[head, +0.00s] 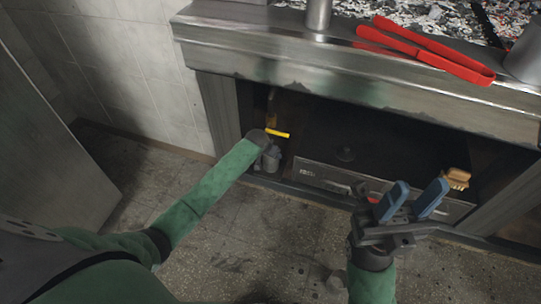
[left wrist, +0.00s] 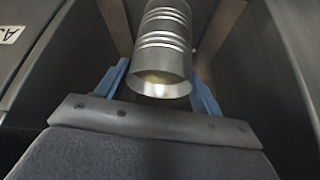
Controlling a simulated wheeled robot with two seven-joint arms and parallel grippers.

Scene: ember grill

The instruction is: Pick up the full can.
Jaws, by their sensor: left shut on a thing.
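A ribbed silver can (left wrist: 165,38) stands between the two blue fingers of my left gripper (left wrist: 160,85) in the left wrist view. The fingers are shut on its sides. A yellowish patch shows at its near end; I cannot tell what it is. In the head view my left gripper (head: 269,157) reaches into the left part of the opening under the grill, and its fingers and the held can are mostly hidden. My right gripper (head: 414,200) is open and empty, its blue fingers apart, in front of the opening.
Red tongs (head: 430,48) lie on the steel grill ledge (head: 290,55). Metal cylinders stand on it at the top middle (head: 319,14) and right (head: 525,60). A brush (head: 456,179) sits at the opening's right. A yellow item (head: 278,133) is beside my left gripper. The tiled floor is mostly clear.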

